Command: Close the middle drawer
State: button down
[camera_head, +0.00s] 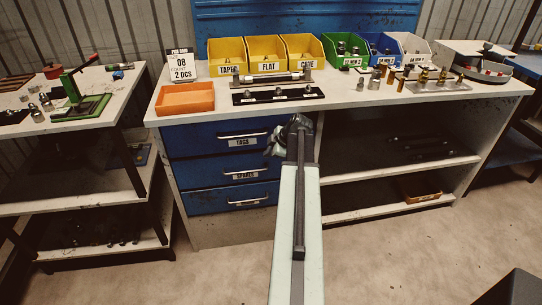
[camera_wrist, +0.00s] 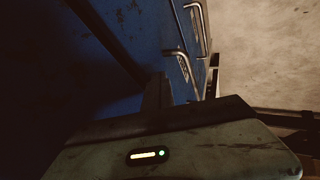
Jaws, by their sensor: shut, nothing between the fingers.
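The middle drawer (camera_head: 225,170) is blue, with a label and a bar handle (camera_head: 246,176). It sits between the top drawer (camera_head: 200,139) marked TAGS and the bottom drawer (camera_head: 205,201). I cannot tell how far it stands out. My gripper (camera_head: 292,133) is shut and empty, at the right edge of the drawer stack near the top drawer's height; my arm partly hides it. In the wrist view, blue drawer fronts (camera_wrist: 188,38) with metal handles (camera_wrist: 197,12) show edge-on beyond my wrist. I cannot tell whether my gripper touches a drawer.
The white bench top (camera_head: 340,98) above carries an orange tray (camera_head: 185,98), yellow bins (camera_head: 265,55) and metal fittings. Open shelves (camera_head: 390,165) are right of the drawers. Another bench (camera_head: 75,128) stands left. The floor (camera_head: 380,250) in front is clear.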

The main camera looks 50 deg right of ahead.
jog(key=shift+w+d+r, duration=0.1)
jog(key=shift+w+d, duration=0.1)
jog(key=shift+w, duration=0.05)
jog(key=shift+s+a, duration=0.15)
jog(key=shift+a, duration=0.05)
jog(key=s+a+r+p, duration=0.2)
jog(key=s+r+p, duration=0.5)
jog(key=s+p, duration=0.1)
jog(key=shift+s+a+r, duration=0.35)
jog(key=shift+s+r, duration=0.05)
jog(key=shift+s, duration=0.25)
